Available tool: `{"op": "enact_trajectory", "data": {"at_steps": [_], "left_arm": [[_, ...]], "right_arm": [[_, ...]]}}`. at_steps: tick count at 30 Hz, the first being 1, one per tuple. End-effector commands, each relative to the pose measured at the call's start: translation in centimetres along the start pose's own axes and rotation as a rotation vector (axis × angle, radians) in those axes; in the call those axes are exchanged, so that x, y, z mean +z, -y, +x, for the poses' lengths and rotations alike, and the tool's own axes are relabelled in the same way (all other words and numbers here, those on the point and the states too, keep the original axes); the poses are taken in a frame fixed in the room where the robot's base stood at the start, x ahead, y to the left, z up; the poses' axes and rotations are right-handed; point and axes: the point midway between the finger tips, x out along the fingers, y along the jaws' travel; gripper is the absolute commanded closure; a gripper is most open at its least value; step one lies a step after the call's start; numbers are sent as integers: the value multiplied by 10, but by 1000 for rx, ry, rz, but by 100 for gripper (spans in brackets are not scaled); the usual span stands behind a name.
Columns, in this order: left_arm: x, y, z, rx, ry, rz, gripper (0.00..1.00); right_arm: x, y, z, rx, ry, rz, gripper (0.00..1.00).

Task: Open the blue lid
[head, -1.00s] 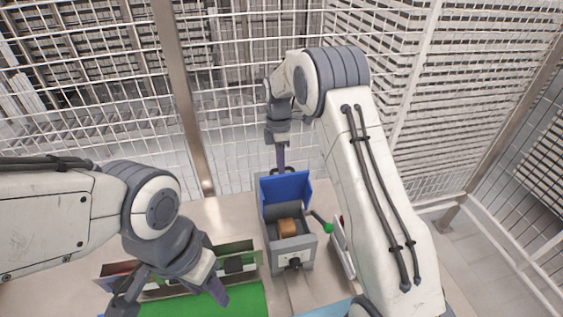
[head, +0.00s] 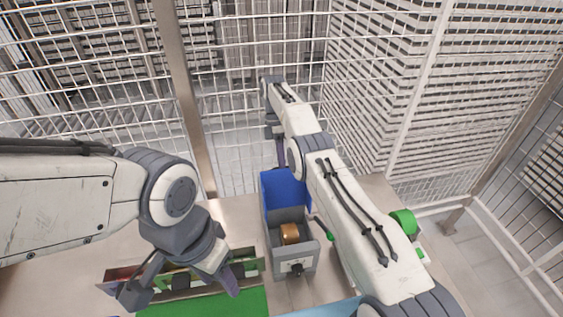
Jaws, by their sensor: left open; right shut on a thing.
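The blue lid (head: 284,191) stands swung up at the back of a grey box (head: 297,262), leaving the box open at the top. A brown-orange block (head: 289,233) shows inside. My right gripper (head: 281,163) is at the far side of the lid, at its upper edge, shut on the lid; the exact grip is partly hidden behind the lid. My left gripper (head: 182,288) is open, its fingers spread low at the left, apart from the box.
A green-knobbed lever (head: 331,237) sticks out at the box's right side. A long low bin (head: 250,249) and a green mat (head: 205,304) lie under my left gripper. A green round part (head: 404,221) stands at the right. Wire fencing (head: 235,110) closes off the back.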

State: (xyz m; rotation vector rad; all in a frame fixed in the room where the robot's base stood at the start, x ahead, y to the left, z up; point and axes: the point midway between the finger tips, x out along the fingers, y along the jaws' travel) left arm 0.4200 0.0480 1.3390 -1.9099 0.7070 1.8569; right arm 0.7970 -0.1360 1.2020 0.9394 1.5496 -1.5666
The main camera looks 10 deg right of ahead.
Motion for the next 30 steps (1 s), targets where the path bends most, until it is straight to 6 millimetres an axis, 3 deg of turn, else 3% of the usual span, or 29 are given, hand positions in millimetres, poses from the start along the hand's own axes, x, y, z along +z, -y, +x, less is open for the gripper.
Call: {"op": "enact_trajectory", "data": {"at_steps": [17, 18, 19, 20, 30], "left_arm": [[0, 0, 0, 0, 0, 0, 50], [0, 0, 0, 0, 0, 0, 50], [0, 0, 0, 0, 0, 0, 50], [0, 0, 0, 0, 0, 0, 50], [0, 0, 0, 0, 0, 0, 50]], "right_arm": [[4, 3, 1, -14, -7, 1, 100], [4, 3, 1, -14, -7, 1, 70], [4, 3, 1, -14, -7, 1, 59], [4, 3, 1, -14, -7, 1, 55], [4, 4, -1, -14, -7, 2, 55]]}}
